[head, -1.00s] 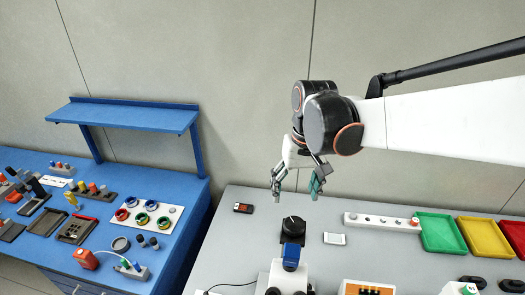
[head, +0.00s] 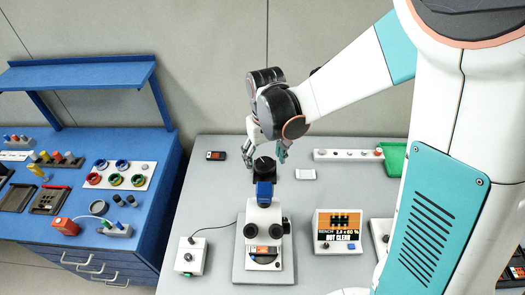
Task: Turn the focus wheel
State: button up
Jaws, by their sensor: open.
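The white microscope (head: 263,214) stands on a grey base on the grey bench, with two black eyepieces and a blue part on top. A black round wheel (head: 262,164) with a pale mark sits at its upper back; I take it for the focus wheel. A dark knob also shows on the microscope's right side. My gripper (head: 266,155) is open, pointing down, with its fingers on either side of the black wheel in the picture. I cannot tell whether the fingers touch it. A screen (head: 338,225) right of the microscope reads "NOT CLEAR".
A control box (head: 188,257) with a cable stands left of the microscope. A small dark device (head: 216,155), a white card (head: 305,174) and a white strip with knobs (head: 347,155) lie near the back. A blue workbench (head: 140,215) stands left. My arm covers the right side.

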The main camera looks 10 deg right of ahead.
jog(key=shift+f, duration=0.7)
jog(key=shift+c, duration=0.6)
jog(key=c, duration=0.9)
jog(key=shift+c, duration=0.2)
jog(key=shift+f+m+b, duration=0.15)
jog(key=shift+m+b, duration=0.35)
jog(key=shift+b, duration=0.1)
jog(key=shift+m+b, duration=0.5)
jog(key=shift+m, duration=0.5)
